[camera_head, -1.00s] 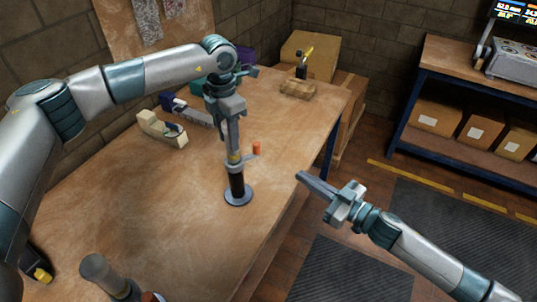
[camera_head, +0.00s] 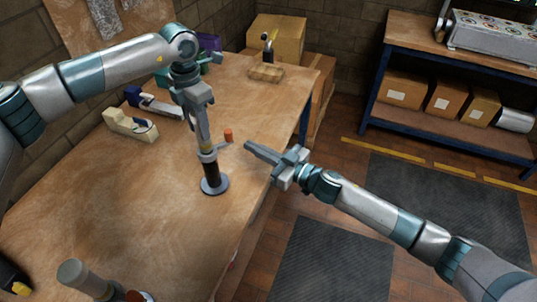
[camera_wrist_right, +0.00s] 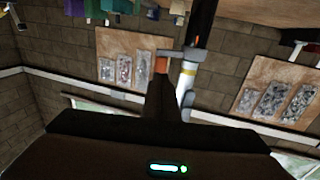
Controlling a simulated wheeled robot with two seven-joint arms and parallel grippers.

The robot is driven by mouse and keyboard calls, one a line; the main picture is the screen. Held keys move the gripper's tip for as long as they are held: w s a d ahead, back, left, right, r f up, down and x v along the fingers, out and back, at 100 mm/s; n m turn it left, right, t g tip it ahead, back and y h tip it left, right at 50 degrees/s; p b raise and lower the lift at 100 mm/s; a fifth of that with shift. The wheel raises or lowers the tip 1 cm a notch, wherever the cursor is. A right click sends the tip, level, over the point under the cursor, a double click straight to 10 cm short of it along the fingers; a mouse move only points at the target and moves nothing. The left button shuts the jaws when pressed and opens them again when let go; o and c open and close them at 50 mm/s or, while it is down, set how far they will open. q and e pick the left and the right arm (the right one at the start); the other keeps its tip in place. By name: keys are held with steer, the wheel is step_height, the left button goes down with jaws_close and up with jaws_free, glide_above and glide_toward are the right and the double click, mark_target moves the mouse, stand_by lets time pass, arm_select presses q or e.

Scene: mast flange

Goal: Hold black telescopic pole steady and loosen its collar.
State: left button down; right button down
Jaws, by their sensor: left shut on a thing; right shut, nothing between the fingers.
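The black telescopic pole (camera_head: 211,171) stands upright on a round grey base (camera_head: 214,187) near the table's right edge. Its grey collar (camera_head: 208,156) has an arm reaching right to an orange grip (camera_head: 228,135). My left gripper (camera_head: 203,128) is shut on the pole's upper tube above the collar, partly hiding it. My right gripper (camera_head: 248,147) is shut and empty, its tips right of the orange grip and apart from it in the head view. In the right wrist view, the dark fingers (camera_wrist_right: 160,95) point toward the orange grip (camera_wrist_right: 160,65), beside the pole's pale tube (camera_wrist_right: 187,82).
A cream tool (camera_head: 130,124) and another tool lie left on the wooden table (camera_head: 110,200). A grey cylinder (camera_head: 82,277) stands at the front left. A wooden block (camera_head: 267,73) and cardboard box (camera_head: 277,38) are at the back. A shelf (camera_head: 455,75) stands far right.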

steer(key=shift+x, duration=2.5)
steer(key=shift+w+a+g, duration=0.1)
steer(key=shift+w+g, duration=0.1)
steer(key=shift+g, duration=0.1)
steer(key=w+a+n+g+y, duration=0.2)
steer(key=w+n+g+y, duration=0.1)
steer(key=w+n+g, duration=0.1)
steer(key=shift+w+n+g, duration=0.3)
steer(key=shift+w+g, duration=0.6)
steer(key=shift+a, duration=0.2)
steer(key=d, duration=1.4)
steer(key=shift+s, duration=0.35)
